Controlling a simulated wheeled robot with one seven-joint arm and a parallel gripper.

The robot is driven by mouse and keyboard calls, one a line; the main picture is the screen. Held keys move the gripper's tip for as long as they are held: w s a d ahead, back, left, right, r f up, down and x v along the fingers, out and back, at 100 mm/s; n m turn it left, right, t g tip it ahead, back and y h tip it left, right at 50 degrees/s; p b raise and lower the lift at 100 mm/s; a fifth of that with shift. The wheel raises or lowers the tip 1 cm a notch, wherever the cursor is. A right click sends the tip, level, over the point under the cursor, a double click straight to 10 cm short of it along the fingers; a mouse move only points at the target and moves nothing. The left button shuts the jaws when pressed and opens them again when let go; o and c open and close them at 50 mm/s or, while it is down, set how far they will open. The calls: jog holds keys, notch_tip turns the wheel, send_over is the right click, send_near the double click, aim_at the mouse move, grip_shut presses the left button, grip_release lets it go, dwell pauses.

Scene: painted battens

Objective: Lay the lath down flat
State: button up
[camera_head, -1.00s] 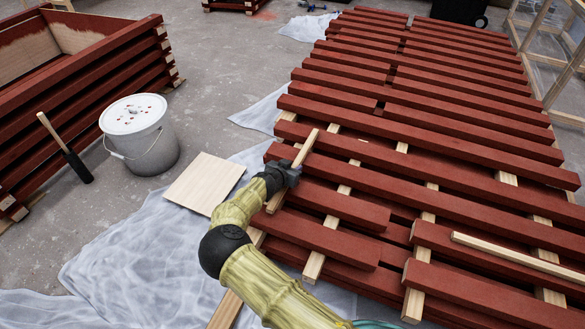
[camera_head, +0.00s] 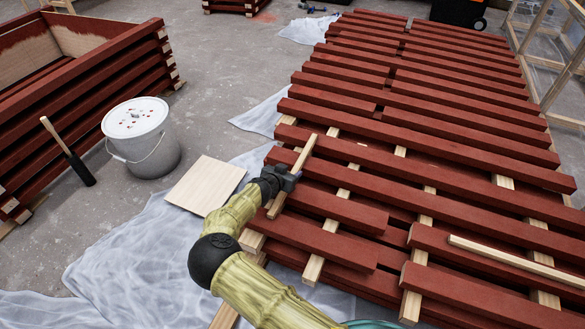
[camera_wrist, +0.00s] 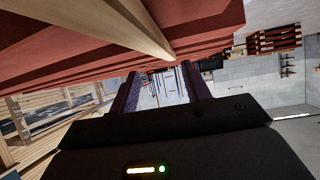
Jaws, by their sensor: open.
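A thin pale wooden lath (camera_head: 306,152) is at the left edge of the stacked red battens, running across the batten ends at a slant. A pale wooden strip (camera_wrist: 141,22) also shows against red wood at the top of the wrist view. My gripper (camera_head: 288,179) is beside the lath's middle, on its near left side, and hides part of it. The dark fingers stand apart in the wrist view (camera_wrist: 162,88), with only the distant room seen between them. Whether the lath rests flat or tilted is hard to tell.
Another pale strip (camera_head: 510,262) lies on the red battens (camera_head: 420,165) at right. A white bucket (camera_head: 142,140), a brush (camera_head: 70,155) and a pale board (camera_head: 205,185) are on the left floor. Plastic sheeting (camera_head: 140,245) covers the near floor. A red-sided crate (camera_head: 95,85) stands far left.

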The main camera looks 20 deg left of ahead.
jog(key=p+v, duration=0.3)
jog(key=v, duration=0.6)
jog(key=shift+s+r, duration=0.1)
jog(key=shift+d, duration=0.1)
dwell(0.3)
jog(key=w+d+r+m+g+h, duration=0.1)
jog(key=d+g, duration=0.2)
jog(key=d, duration=0.7)
jog(key=w+d+r+m+g+h, duration=0.1)
jog(key=d+m+g+h, duration=0.1)
jog(key=d, duration=0.7)
jog(key=s+d+r+g+y, duration=0.1)
jog(key=s+d+r+g, duration=0.1)
jog(key=d, duration=0.4)
jog(key=s+d+r+g+y, duration=0.1)
jog(key=s+d+r+g, duration=0.15)
jog(key=d, duration=0.25)
jog(key=s+d+r+n+y, duration=0.1)
jog(key=s+d+r+n, duration=0.1)
jog(key=s+d+r, duration=0.3)
jog(key=s+d+r+n+y, duration=0.2)
jog(key=s+d+r, duration=0.4)
jog(key=s, duration=0.5)
notch_tip(320, 180, up, 3)
jog(key=shift+s+f+n, duration=0.15)
jog(key=shift+s+n, duration=0.2)
jog(key=shift+n, duration=0.05)
